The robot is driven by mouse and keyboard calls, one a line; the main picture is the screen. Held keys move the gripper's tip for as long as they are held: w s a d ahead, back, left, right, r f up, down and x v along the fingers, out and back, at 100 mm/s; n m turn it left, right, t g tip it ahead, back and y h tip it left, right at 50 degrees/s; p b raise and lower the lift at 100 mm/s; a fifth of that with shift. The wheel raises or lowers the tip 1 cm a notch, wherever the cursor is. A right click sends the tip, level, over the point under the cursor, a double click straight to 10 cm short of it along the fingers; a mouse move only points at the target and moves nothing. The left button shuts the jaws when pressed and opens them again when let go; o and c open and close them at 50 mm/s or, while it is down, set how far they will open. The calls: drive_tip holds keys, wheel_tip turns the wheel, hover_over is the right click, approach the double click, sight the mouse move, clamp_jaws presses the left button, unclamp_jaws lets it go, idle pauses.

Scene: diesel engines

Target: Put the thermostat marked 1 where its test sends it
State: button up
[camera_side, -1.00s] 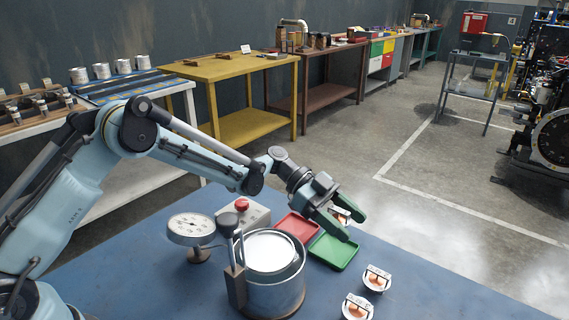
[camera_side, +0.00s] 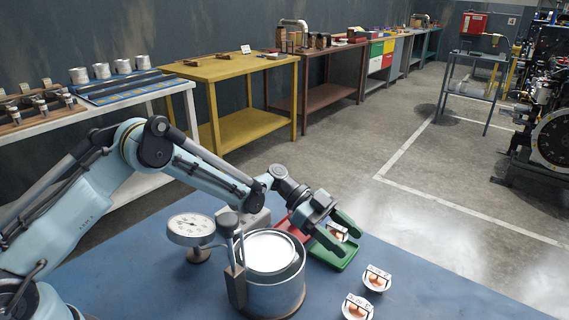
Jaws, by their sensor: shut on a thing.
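My gripper (camera_side: 347,241) is shut on a small thermostat (camera_side: 338,232) with a copper-coloured centre and a pale rim. It holds the thermostat over or just inside the green tray (camera_side: 342,263); I cannot tell whether it touches the tray floor. The red tray (camera_side: 284,226) lies behind and left of the green one, partly hidden by my gripper. Two similar thermostats, one upper (camera_side: 376,280) and one lower (camera_side: 356,307), stand on the blue bench at the right. The marks on all of them are too small to read.
A metal pot (camera_side: 278,296) of pale liquid with an upright handle stands in front of my arm. A round dial gauge (camera_side: 191,229) stands left of it. A grey box (camera_side: 255,218) is partly hidden behind my arm. The blue bench (camera_side: 430,300) is clear at the far right.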

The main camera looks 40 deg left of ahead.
drive_tip(key=shift+f, duration=0.45)
drive_tip(key=o, duration=1.2)
drive_tip(key=shift+c, duration=0.2)
drive_tip(key=shift+r, duration=0.4)
drive_tip(key=v, duration=1.2)
drive_tip(key=s+r+n+t+y, duration=0.2)
drive_tip(key=s+r+n+y, duration=0.15)
drive_tip(key=r+n, duration=0.25)
drive_tip(key=s+a+n+t+y, duration=0.1)
drive_tip(key=s+a+n+y, duration=0.1)
drive_tip(key=s, duration=0.3)
drive_tip(key=s+a+n+t+y, duration=0.2)
drive_tip(key=s+a+n+y, duration=0.1)
drive_tip(key=s+n+y, duration=0.1)
drive_tip(key=s+a+r+n+t+y, duration=0.1)
drive_tip(key=s+a+n+y, duration=0.2)
drive_tip(key=s+n, duration=0.2)
drive_tip(key=shift+s+a+r+t+y, duration=0.15)
drive_tip(key=shift+s+t+y, duration=0.15)
drive_tip(key=shift+s, duration=0.8)
drive_tip(key=shift+s+a+f+n+t+y, duration=0.3)
drive_tip(key=shift+s+a+n, duration=0.1)
drive_tip(key=shift+s+n, duration=0.1)
